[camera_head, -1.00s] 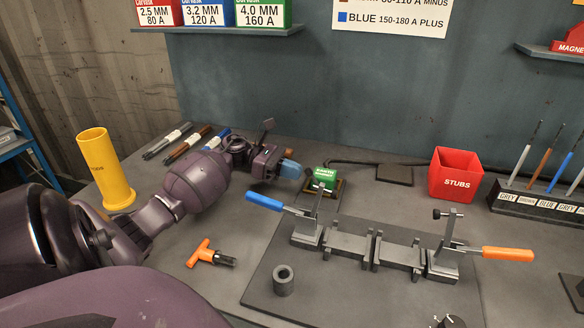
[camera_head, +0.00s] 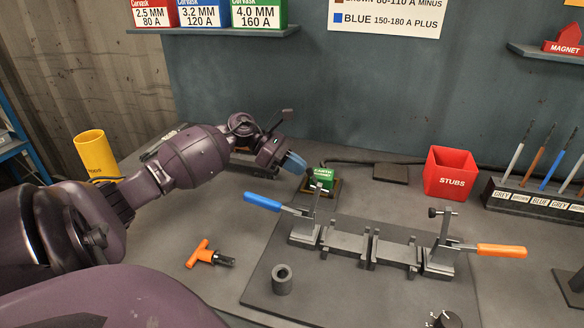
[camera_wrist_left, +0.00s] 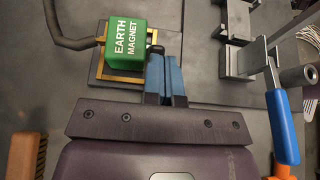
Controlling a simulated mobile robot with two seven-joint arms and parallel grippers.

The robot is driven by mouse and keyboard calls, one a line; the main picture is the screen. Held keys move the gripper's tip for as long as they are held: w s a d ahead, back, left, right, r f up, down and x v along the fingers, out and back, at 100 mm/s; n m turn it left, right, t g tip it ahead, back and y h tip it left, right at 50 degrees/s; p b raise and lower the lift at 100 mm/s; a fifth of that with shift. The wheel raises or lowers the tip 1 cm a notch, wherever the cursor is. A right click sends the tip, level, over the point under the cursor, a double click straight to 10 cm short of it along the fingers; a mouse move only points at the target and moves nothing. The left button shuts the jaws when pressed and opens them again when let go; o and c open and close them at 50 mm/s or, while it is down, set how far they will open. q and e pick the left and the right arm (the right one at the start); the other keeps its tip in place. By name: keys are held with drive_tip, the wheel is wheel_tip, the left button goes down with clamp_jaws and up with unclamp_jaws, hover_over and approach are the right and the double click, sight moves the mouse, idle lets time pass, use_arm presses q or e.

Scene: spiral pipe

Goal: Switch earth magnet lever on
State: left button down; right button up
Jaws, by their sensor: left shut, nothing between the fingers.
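The green earth magnet (camera_head: 320,178) sits on a small brass-edged base at the back of the bench. It also shows in the left wrist view (camera_wrist_left: 125,42), with a cable running off to the left. A dark knob (camera_wrist_left: 155,50), perhaps the lever's end, is at its right side, just beyond my fingertips. My left gripper (camera_head: 296,165) is shut and empty, its blue fingers close to the left of the magnet in the head view. In the left wrist view the fingers (camera_wrist_left: 163,62) lie together beside the magnet's lower right; contact with the knob is unclear. My right gripper is not in view.
A red stubs box (camera_head: 450,174) and a rod rack (camera_head: 532,203) are further right. An orange T-handled tool (camera_head: 208,254) lies in front.

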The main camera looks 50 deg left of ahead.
sight(309, 170)
use_arm(q)
drive_tip(key=shift+w+d+r+g+y, duration=0.3)
drive_tip(key=shift+d+r+g+y, duration=0.25)
drive_tip(key=shift+y, duration=0.35)
drive_tip(key=shift+w+d+r+g+y, duration=0.15)
drive_tip(key=shift+w+d+g+y, duration=0.2)
drive_tip(key=shift+d+y, duration=0.4)
drive_tip(key=shift+y, duration=0.25)
drive_tip(key=shift+d+g, duration=0.1)
drive_tip(key=shift+g, duration=0.2)
drive_tip(key=shift+b, duration=0.3)
drive_tip(key=shift+w+r, duration=0.1)
drive_tip(key=shift+r, duration=0.75)
